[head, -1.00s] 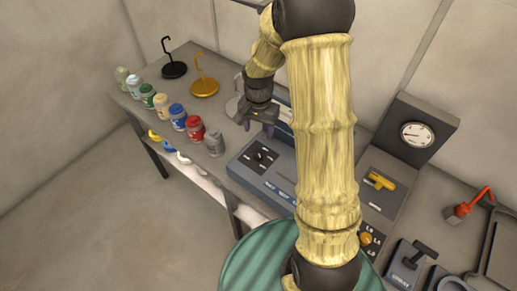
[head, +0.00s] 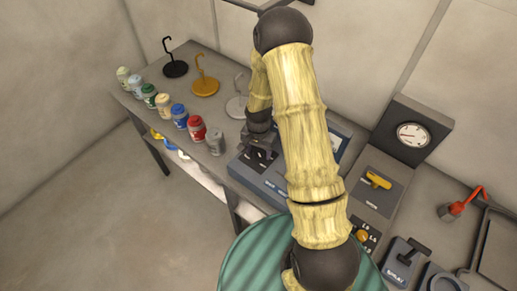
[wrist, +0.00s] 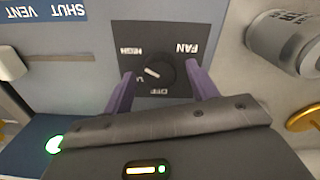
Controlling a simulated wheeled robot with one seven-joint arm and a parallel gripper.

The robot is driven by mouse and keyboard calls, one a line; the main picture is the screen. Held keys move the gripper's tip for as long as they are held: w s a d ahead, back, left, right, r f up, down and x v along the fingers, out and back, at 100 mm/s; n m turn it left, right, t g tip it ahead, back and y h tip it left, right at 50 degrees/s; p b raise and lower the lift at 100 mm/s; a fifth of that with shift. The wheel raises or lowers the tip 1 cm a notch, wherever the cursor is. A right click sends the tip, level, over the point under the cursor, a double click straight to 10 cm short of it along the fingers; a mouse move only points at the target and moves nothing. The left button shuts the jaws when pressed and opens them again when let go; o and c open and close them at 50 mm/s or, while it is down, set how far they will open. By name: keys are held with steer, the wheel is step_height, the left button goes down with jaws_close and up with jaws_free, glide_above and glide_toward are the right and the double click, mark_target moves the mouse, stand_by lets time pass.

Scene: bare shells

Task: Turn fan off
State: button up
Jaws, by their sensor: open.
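The fan control is a dark square plate (wrist: 183,75) marked FAN, upside down in the wrist view, with a round black knob (wrist: 158,73) at its middle. The knob's white mark points left and slightly up; OFF reads at the plate's lower edge. My gripper (wrist: 160,82) is open, with one purple finger on each side of the knob. I cannot tell whether they touch it. In the head view my gripper (head: 260,145) is over the blue-grey console (head: 255,178), and it partly hides the fan plate.
A grey jar (head: 215,142) stands close left of the console, ending a row of coloured jars. A white hook stand (head: 237,105) is behind. To the right are a yellow handle (head: 378,180) and a gauge box (head: 412,135). A green round surface (head: 255,255) is in front.

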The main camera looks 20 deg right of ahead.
steer(key=c, duration=1)
